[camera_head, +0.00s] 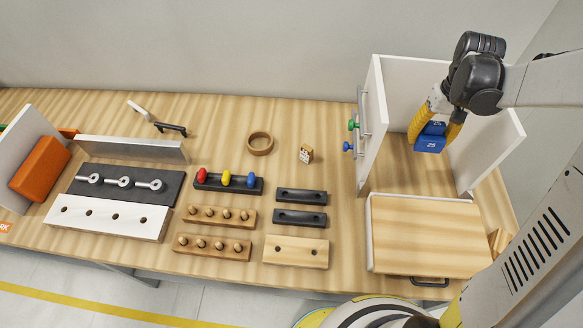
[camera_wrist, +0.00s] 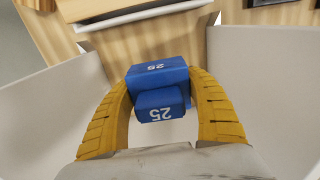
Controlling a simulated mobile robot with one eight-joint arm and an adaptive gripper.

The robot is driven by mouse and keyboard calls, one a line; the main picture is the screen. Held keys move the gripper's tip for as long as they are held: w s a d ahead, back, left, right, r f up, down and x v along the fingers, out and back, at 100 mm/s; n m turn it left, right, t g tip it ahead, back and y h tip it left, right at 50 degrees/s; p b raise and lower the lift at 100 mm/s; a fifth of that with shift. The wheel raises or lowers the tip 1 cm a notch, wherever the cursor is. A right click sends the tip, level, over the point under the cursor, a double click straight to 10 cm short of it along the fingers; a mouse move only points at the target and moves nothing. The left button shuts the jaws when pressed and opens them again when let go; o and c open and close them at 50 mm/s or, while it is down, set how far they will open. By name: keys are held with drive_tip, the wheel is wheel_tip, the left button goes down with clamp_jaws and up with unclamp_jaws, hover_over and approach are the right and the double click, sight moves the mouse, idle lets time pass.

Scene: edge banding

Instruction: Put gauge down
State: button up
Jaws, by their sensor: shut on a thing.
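The gauge is a blue block (camera_head: 430,138) marked "25", at the right in the head view. It also shows in the middle of the wrist view (camera_wrist: 158,76), with "25" on two faces. My gripper (camera_head: 436,124) has yellow ribbed fingers and is shut on the gauge, one finger on each side. In the wrist view the fingers (camera_wrist: 161,112) curve around its left and right sides. The gauge is inside the white-walled cabinet. I cannot tell whether its underside touches the wooden floor.
White cabinet walls (camera_head: 495,120) stand close around my gripper. A wooden-topped drawer box (camera_head: 425,235) lies in front. Peg blocks, black trays (camera_head: 300,217) and a wooden ring (camera_head: 260,143) stand further left.

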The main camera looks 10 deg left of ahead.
wheel_tip(320, 180, down, 2)
drive_tip(key=s+a+b, duration=0.1)
drive_tip(key=a+b, duration=0.1)
drive_tip(key=b, duration=0.6)
approach(400, 182)
wheel_tip(400, 182, down, 7)
drive_tip(key=b, duration=0.2)
drive_tip(key=shift+f+b, duration=0.1)
drive_tip(key=shift+b, duration=0.3)
drive_tip(key=shift+f, duration=0.1)
drive_tip(key=o, duration=1.3)
drive_tip(key=shift+f, duration=0.1)
drive_tip(key=shift+o, duration=0.2)
